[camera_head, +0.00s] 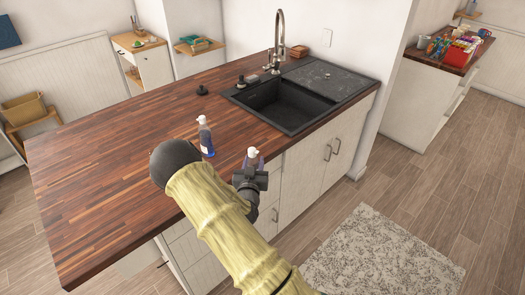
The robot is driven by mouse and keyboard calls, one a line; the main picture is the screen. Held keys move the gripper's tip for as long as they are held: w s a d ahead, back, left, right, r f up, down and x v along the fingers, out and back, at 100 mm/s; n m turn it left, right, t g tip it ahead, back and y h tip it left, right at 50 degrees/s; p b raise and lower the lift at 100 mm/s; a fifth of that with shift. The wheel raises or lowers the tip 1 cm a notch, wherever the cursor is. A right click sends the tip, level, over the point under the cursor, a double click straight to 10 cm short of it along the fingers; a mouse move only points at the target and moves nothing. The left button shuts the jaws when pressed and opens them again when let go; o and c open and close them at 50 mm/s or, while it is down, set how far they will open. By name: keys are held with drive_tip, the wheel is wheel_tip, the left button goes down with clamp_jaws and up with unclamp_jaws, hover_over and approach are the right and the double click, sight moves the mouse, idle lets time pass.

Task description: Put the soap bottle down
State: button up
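A soap bottle (253,157) with a pale pump top shows just beyond my gripper (251,177), at the front edge of the wooden counter (110,170). My gripper's dark fingers hide its lower part. The bottle looks upright and held in the gripper, in front of the cabinet face. A second, similar bottle (206,138), bluish with a pale pump top, stands upright on the counter a little to the left and farther back.
A black sink (284,103) with a tall faucet (279,40) is set in the counter's far right part. Small dark items (202,90) stand near it. The counter's left half is clear. A patterned rug (380,255) lies on the floor. A side counter (445,65) holds assorted items.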

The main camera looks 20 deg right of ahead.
drive_tip(key=s+a+f+n+t+y, duration=0.2)
drive_tip(key=s+a+f+n+y, duration=0.3)
drive_tip(key=f, duration=0.7)
drive_tip(key=s+a+y, duration=0.2)
drive_tip(key=a+y, duration=0.2)
drive_tip(key=a, duration=0.1)
drive_tip(key=shift+s+a+n, duration=0.25)
drive_tip(key=shift+s+n, duration=0.05)
drive_tip(key=shift+s, duration=0.1)
drive_tip(key=shift+w+d, duration=0.1)
drive_tip(key=shift+w, duration=0.05)
